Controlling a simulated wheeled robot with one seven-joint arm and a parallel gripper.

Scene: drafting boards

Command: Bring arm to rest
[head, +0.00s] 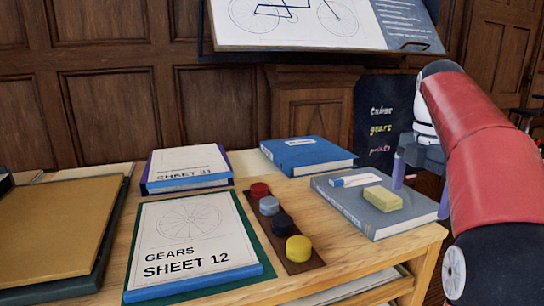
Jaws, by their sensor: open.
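My red and black arm reaches in from the right. My gripper (421,190) points down with its two purple fingers apart and nothing seen between them. It is at the right side of a grey-blue book (348,208). One finger overlaps the book's far right part in the picture, and the other is near its right edge. I cannot tell whether either touches the book. A yellow block (383,198) and a small blue and white piece (352,180) lie on the book, left of the gripper.
A blue book (308,155) lies behind. A dark strip (278,236) bears several round coloured pieces. Gears Sheet 12 (195,240) and Sheet 31 (187,163) lie left, beside a tan board (55,225). A drawing board (300,25) and a chalkboard (370,115) stand behind the wooden table (345,258).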

